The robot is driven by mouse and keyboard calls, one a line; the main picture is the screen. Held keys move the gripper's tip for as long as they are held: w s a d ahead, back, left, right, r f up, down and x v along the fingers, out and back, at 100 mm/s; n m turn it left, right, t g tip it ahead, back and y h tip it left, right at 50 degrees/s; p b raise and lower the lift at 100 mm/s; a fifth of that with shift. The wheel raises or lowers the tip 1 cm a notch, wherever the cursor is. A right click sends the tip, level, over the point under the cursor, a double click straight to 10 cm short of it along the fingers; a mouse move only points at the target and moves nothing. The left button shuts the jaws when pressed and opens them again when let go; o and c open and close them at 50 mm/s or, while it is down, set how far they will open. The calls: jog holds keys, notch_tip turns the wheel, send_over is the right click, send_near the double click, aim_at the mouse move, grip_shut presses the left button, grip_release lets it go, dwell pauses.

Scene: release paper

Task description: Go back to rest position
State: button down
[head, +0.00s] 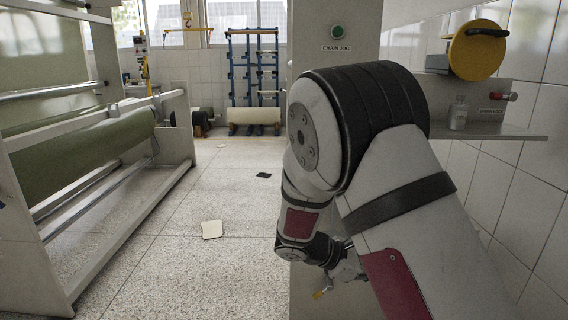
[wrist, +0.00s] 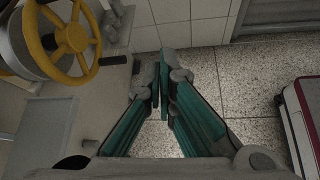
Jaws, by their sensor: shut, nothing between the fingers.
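My gripper (wrist: 160,82) shows in the wrist view with its two teal fingers together at the tips, shut and empty. It hangs over the speckled floor, to the right of the machine with the yellow handwheel (wrist: 71,38). In the head view my arm fills the right middle, bent down in front of a grey panel. Only part of my gripper (head: 323,291) shows there, low and partly hidden behind the arm.
A grey panel with a green CHAIN JOG button (head: 338,31) stands behind my arm. A shelf (head: 500,131) at right holds a small bottle (head: 458,113) below a yellow wheel (head: 477,50). A green roll machine (head: 85,152) stands left. The middle floor is mostly clear, with a pale sheet (head: 211,229).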

jog(key=s+d+r+m+g+y, duration=0.25)
jog(key=s+r+m, duration=0.25)
jog(key=s+r, duration=0.3)
jog(key=s+d+r+m+g+y, duration=0.1)
jog(key=s+r+m+y, duration=0.3)
jog(key=s, duration=0.6)
jog(key=s+a+r+m+t+y, duration=0.1)
jog(key=s+a+r+m+y, duration=0.2)
jog(key=s, duration=0.7)
jog(key=s+a+r+m+t+y, duration=0.15)
jog(key=s+a+m, duration=0.3)
jog(key=s, duration=0.55)
notch_tip(320, 180, up, 28)
jog(key=d+t+p, duration=0.1)
jog(key=t+p, duration=0.2)
jog(key=p, duration=2.3)
jog(key=shift+w+d+f+y+p, duration=0.15)
jog(key=shift+d+y+p, duration=0.15)
jog(key=shift+p, duration=0.1)
